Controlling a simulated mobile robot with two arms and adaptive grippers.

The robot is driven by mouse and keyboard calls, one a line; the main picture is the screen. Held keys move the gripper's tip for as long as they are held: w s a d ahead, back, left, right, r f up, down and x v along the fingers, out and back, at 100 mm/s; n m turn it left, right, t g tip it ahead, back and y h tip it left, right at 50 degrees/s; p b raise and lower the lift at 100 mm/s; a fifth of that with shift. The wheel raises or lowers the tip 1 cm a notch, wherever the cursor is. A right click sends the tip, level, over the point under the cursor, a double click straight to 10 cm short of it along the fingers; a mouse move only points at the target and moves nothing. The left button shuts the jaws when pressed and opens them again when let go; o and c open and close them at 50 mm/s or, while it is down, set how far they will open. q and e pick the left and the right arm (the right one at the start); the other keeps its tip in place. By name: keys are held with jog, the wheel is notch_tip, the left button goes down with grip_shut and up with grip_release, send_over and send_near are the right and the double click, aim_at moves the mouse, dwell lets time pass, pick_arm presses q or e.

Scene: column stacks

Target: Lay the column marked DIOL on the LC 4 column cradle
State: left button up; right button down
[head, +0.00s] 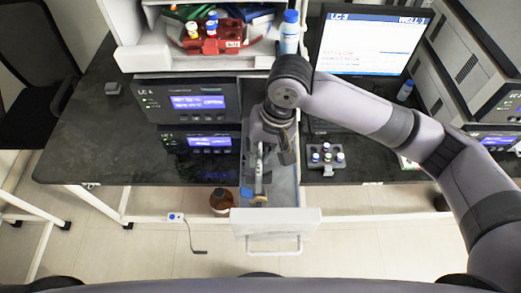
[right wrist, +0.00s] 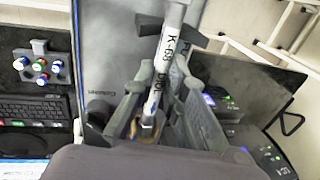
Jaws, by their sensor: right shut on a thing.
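The column marked DIOL (right wrist: 166,62) is a pale rod with "K-03 DIOL" on its side, seen in the right wrist view. My right gripper (right wrist: 152,98) is shut on it, with the fingers on both sides. In the head view the right gripper (head: 262,160) points down over the open drawer (head: 284,187), and the column (head: 258,186) shows below it. I cannot tell how far the column is above the drawer floor. The LC 4 unit (head: 190,101) stands at the left with a lit display reading OPEN. I cannot make out its cradle. My left gripper is out of view.
A second lettered column (right wrist: 184,62) lies beside the held one. A vial holder (head: 325,157) stands right of the drawer. A monitor (head: 368,40) stands behind. A brown bottle (head: 221,201) is below the bench.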

jog(key=c, duration=1.5)
grip_release()
jog(key=shift+c, duration=0.2)
jog(key=v, duration=1.2)
